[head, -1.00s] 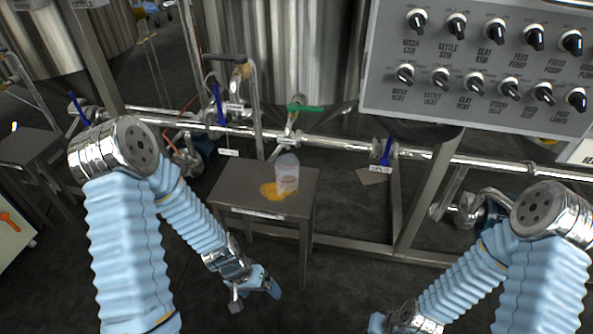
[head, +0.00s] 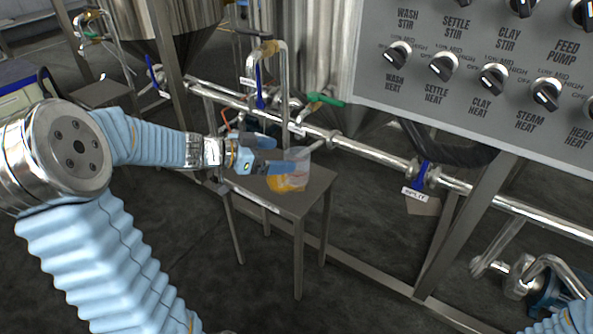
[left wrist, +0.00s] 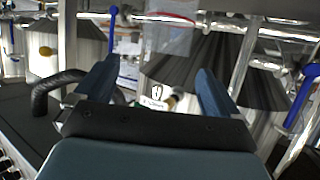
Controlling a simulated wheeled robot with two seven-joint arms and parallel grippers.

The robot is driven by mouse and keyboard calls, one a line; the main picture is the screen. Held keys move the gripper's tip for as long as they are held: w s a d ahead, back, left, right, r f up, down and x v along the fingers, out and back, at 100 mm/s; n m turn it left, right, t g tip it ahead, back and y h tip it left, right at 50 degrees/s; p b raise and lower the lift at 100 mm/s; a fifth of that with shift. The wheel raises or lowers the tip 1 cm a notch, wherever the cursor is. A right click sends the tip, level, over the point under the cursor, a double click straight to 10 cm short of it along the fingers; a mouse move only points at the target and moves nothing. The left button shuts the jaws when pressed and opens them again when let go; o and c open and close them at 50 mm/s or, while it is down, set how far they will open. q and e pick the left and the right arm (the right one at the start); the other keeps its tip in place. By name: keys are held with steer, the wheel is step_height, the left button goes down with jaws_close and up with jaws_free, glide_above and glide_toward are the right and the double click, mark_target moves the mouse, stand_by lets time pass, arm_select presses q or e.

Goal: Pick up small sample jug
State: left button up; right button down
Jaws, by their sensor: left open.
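The small sample jug (head: 300,155) is a clear, whitish cup standing on a small dark metal table (head: 299,208). My left gripper (head: 281,155) reaches in from the left with its blue fingers open and pointing at the jug. The fingertips overlap the jug's left side in the head view; I cannot tell whether they touch it. In the left wrist view a translucent shape with a red rim, apparently the jug (left wrist: 170,38), shows beyond and between the open fingers (left wrist: 158,66). My right gripper is out of view.
An orange-yellow patch (head: 286,184) lies on the tabletop by the jug. A valve with a green handle (head: 325,99) and a bent steel pipe (head: 284,90) are just behind. A long steel pipe (head: 370,149) crosses behind the table. A grey knob panel (head: 470,100) fills the upper right.

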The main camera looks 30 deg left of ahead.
mark_target(307, 156)
arm_select(q)
steer(key=x, duration=0.6)
steer(key=shift+w+a+f, duration=0.2)
steer(key=shift+a+f, duration=0.1)
steer(key=shift+f, duration=0.1)
steer(key=c, duration=1.1)
steer(key=shift+o, duration=0.2)
